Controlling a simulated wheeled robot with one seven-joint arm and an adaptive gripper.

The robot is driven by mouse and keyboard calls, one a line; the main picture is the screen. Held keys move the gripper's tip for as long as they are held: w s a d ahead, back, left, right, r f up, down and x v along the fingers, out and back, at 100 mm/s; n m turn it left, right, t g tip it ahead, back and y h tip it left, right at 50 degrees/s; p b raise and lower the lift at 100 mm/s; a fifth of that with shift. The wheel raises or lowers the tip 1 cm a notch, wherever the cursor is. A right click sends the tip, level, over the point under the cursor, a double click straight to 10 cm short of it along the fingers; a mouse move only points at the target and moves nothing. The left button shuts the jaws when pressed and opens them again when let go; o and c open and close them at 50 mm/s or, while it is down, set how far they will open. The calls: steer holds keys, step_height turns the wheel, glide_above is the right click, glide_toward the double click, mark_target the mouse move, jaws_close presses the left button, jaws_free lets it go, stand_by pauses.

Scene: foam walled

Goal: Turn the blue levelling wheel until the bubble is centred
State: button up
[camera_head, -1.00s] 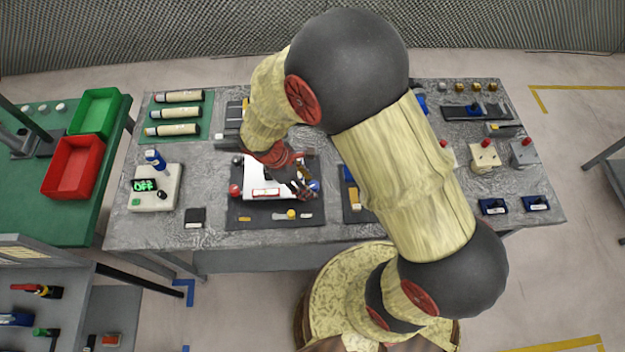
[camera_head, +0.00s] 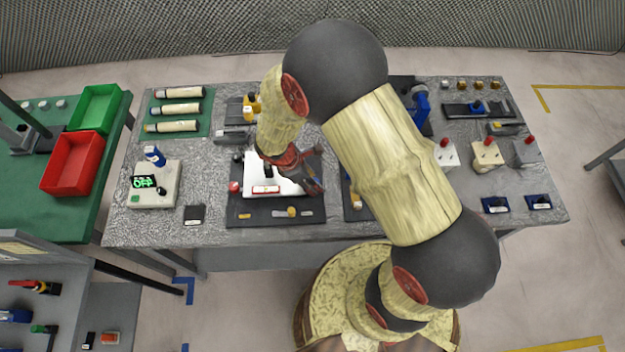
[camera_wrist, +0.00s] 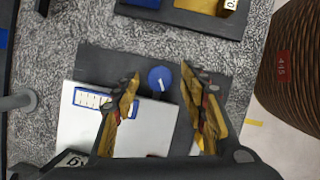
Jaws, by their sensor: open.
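The levelling device has a white plate (camera_head: 258,172) on a dark base, with a red-framed vial (camera_head: 265,189) along its front. In the wrist view the white plate (camera_wrist: 150,138) carries a blue-framed vial (camera_wrist: 105,101); I cannot make out its bubble. The blue levelling wheel (camera_wrist: 160,79) is a round disc with a white mark beside the plate. My gripper (camera_wrist: 160,74) is open, with its fingertips on either side of the wheel in that view; I cannot tell its height or whether it touches. In the head view my gripper (camera_head: 314,187) covers the wheel.
A red knob (camera_head: 234,187) and a black knob (camera_head: 238,157) sit at the plate's left. A dark tray (camera_head: 355,207) lies close to the right of the device. A control box (camera_head: 155,187) stands further left.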

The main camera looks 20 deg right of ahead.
steer(key=shift+c, duration=1.3)
steer(key=c, duration=0.8)
jaws_close()
